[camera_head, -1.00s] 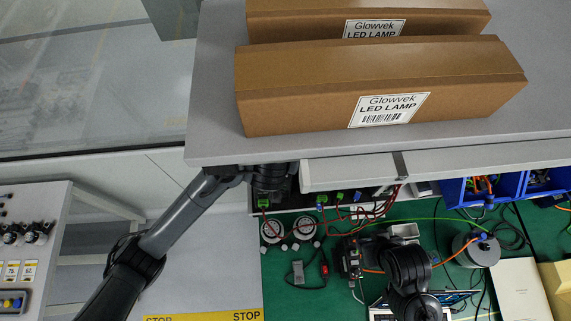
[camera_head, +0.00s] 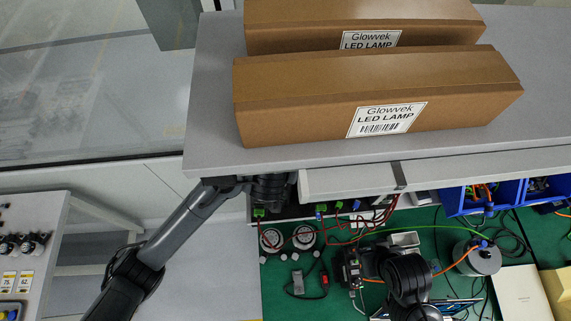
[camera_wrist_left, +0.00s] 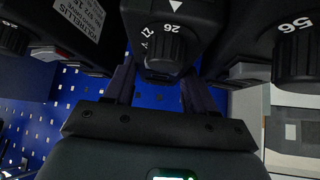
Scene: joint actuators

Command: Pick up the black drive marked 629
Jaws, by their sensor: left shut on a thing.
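In the left wrist view, a black drive (camera_wrist_left: 172,15) with a round black knob and white dial figures, 26 and 27 among them, stands between the two fingers of my left gripper (camera_wrist_left: 160,85). The gripper is shut on it. I cannot read 629 on it. Another black drive (camera_wrist_left: 297,45) showing 56 is close on the right, and a black drive with a white label (camera_wrist_left: 80,20) is close on the left. In the head view, my left wrist reaches under the shelf edge, and its fingers are hidden.
Two brown LED lamp boxes (camera_head: 300,105) lie on the grey shelf (camera_head: 215,130) above. Below are a green bench mat (camera_head: 275,300), red wires, a grey cylinder (camera_head: 480,262), blue bins (camera_head: 455,200) and a cream box (camera_head: 520,292). A blue perforated panel (camera_wrist_left: 45,125) lies behind the drives.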

